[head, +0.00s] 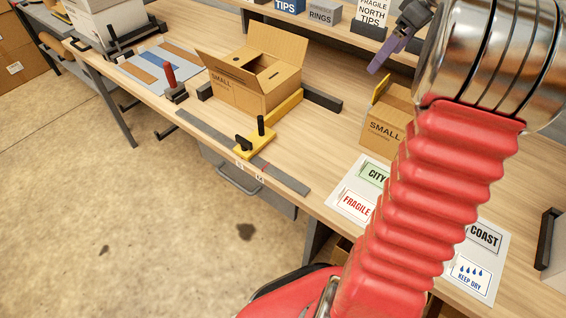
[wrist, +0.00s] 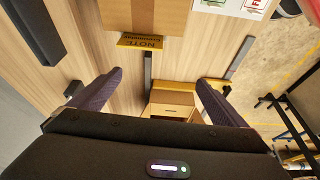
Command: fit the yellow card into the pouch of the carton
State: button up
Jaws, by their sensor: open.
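The yellow card (wrist: 140,41), with dark lettering, is at the near side of a closed-looking brown carton (wrist: 150,14) in the wrist view. In the head view the card (head: 379,88) stands up at the left edge of the carton marked SMALL (head: 385,130). The pouch is not clearly visible, and I cannot tell whether the card's lower part is inside it. My gripper (wrist: 159,78) is open, its two dark fingers apart with nothing between them. In the head view my gripper (head: 386,52) hangs above and behind the carton, clear of the card.
An open carton (head: 255,80) sits against a yellow corner jig (head: 255,141) on the bench. A label sheet (head: 350,200) lies right of the jig. A red-handled tool (head: 173,85) stands at left. Boxes line the rear shelf.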

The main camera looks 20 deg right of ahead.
jog(key=s+a+r+m+h, duration=0.1)
jog(key=s+a+m, duration=0.15)
jog(key=a, duration=1.95)
jog(key=s+a+f+m+t, duration=0.1)
jog(key=s+a+f, duration=0.3)
jog(key=s+a, duration=0.3)
jog(key=s+a+f+m, duration=0.1)
jog(key=s+a+f, duration=0.3)
jog(key=s+a, duration=0.3)
jog(key=shift+s+a+f+t+h, duration=0.15)
jog(key=shift+s+a+t+h, duration=0.2)
jog(key=shift+a, duration=0.5)
jog(key=shift+w, duration=0.1)
